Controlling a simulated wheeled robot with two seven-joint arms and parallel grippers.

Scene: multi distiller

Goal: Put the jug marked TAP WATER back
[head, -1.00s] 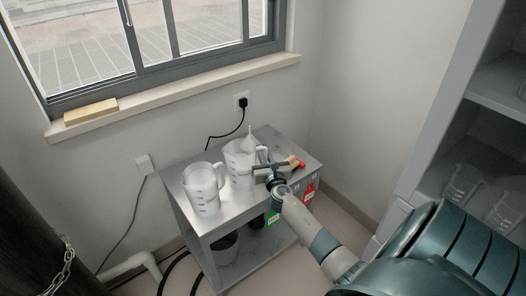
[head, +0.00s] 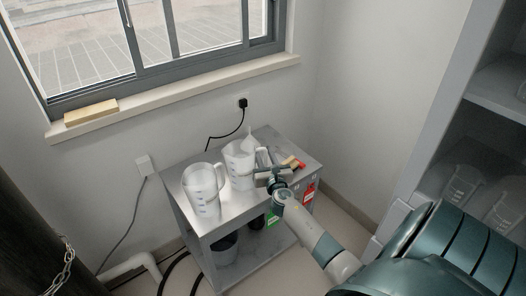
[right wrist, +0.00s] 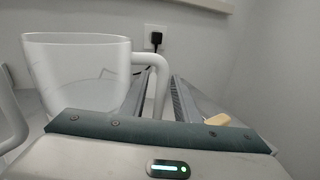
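Two clear measuring jugs stand upright on a small metal table (head: 235,208). The rear jug (head: 238,166) is beside my right gripper (head: 266,170); the front-left jug (head: 202,188) stands apart from it. I cannot read a TAP WATER marking on either jug. In the right wrist view the nearer jug (right wrist: 80,72) fills the left side. Its handle (right wrist: 161,84) stands between the two fingers of my right gripper (right wrist: 160,95), with a visible gap to the right finger. My left gripper is not in view.
A yellowish item with a red end (head: 294,163) lies at the table's right end. A wall plug (head: 242,103) with a black cable is behind. A grey bin (head: 224,248) is on the lower shelf. Shelves with beakers (head: 460,186) stand at right.

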